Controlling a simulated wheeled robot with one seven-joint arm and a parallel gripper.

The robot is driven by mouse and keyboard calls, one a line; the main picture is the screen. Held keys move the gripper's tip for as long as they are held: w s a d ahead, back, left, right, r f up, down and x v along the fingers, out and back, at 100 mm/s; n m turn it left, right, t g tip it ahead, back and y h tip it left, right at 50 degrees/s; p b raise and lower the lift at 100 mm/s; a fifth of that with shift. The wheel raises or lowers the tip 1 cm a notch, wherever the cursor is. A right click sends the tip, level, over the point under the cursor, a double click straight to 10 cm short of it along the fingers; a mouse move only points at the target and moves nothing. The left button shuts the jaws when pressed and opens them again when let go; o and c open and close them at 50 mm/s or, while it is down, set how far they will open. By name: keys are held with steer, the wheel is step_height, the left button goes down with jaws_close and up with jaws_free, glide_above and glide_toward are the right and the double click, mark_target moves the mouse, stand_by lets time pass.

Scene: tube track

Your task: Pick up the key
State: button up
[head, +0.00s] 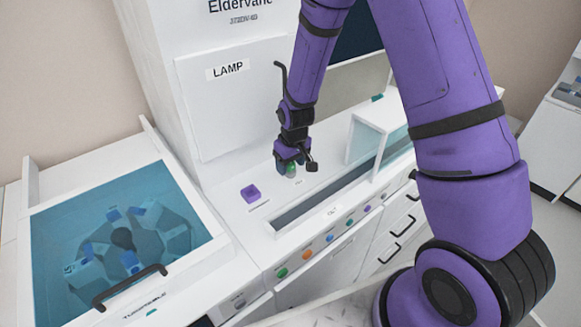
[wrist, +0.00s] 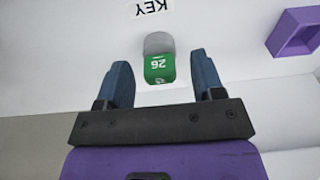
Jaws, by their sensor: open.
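The key (wrist: 159,66) looks like a small tag with a green face, a white number and a grey end. It lies on the white surface beside a printed KEY label (wrist: 152,8). My gripper (wrist: 160,72) is open, with its two blue fingers on either side of the key and gaps on both sides. In the head view, my gripper (head: 291,158) is down at the white counter, and the green part of the key (head: 291,170) shows between its fingers. I cannot tell the exact height of the fingers over the surface.
A purple open square holder (head: 251,193) stands on the counter left of my gripper; it also shows in the wrist view (wrist: 296,32). A blue-windowed turntable box (head: 120,235) is at the left. A tall white LAMP panel (head: 232,95) rises behind. Coloured buttons (head: 330,238) line the front edge.

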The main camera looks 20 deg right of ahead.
steer(key=shift+f, duration=0.3)
steer(key=c, duration=1.1)
steer(key=shift+r, duration=0.1)
steer(key=shift+c, duration=0.2)
